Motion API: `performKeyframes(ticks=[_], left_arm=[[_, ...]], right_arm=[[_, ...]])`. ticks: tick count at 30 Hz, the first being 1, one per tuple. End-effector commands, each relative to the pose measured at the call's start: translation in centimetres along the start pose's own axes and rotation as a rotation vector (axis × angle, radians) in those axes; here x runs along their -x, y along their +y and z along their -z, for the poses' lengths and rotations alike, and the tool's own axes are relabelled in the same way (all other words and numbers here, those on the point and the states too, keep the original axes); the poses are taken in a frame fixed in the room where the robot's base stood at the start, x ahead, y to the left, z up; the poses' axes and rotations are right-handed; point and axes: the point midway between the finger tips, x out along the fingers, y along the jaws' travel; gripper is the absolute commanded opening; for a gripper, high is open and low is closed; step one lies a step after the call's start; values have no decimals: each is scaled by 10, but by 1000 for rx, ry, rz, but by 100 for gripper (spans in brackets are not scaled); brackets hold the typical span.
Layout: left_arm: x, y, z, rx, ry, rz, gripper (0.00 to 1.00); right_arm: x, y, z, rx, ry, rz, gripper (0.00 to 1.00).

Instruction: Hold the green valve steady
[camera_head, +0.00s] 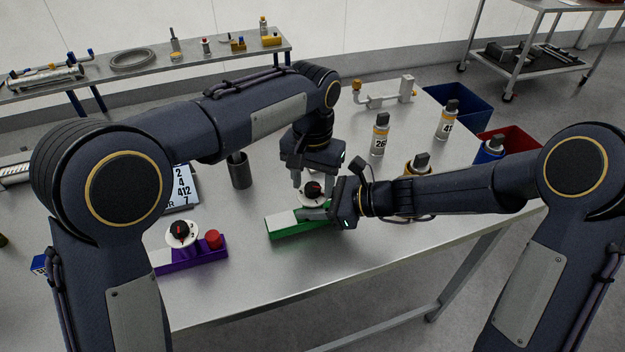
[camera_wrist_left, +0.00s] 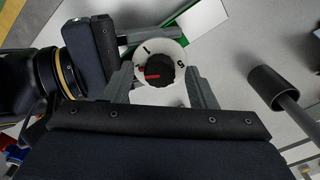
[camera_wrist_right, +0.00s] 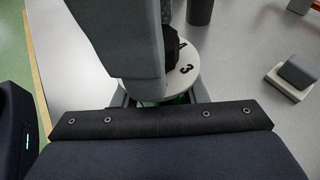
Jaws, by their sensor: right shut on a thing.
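The green valve (camera_head: 284,228) lies on the steel table, a long green block with a pale top. It carries a white dial (camera_head: 301,197) with a black knob (camera_head: 313,187). My right gripper (camera_head: 318,213) comes in from the right, low, and is shut on the valve's body beneath the dial. In the right wrist view, the dial (camera_wrist_right: 185,84) is partly hidden by my left gripper's finger. My left gripper (camera_head: 312,183) points down from above. In the left wrist view its fingers stand apart on either side of the knob (camera_wrist_left: 159,71), which has a red pointer mark.
A purple valve (camera_head: 200,254) with a white dial and red button stands at the left. A dark cup (camera_head: 240,170) and a number display (camera_head: 181,187) are behind. Labelled bottles (camera_head: 380,134) and blue (camera_head: 462,104) and red (camera_head: 512,138) bins are at the right.

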Motion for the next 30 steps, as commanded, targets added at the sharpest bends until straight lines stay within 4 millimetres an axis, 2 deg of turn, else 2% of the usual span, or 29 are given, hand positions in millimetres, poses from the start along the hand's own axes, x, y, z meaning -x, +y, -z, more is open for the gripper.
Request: performKeyframes(ticks=[8,11,14,24,30], left_arm=[[0,0,0,0,-1,0,52],[7,0,0,1,1,0,52],[22,0,1,1,3,-1,52],[92,1,1,-1,3,-1,52],[115,0,1,1,1,0,52]], right_arm=[[0,0,-2,1,-3,0,5],[0,0,-2,1,-3,0,5],[0,0,-2,1,-3,0,5],[0,0,-2,1,-3,0,5],[0,0,-2,1,-3,0,5]])
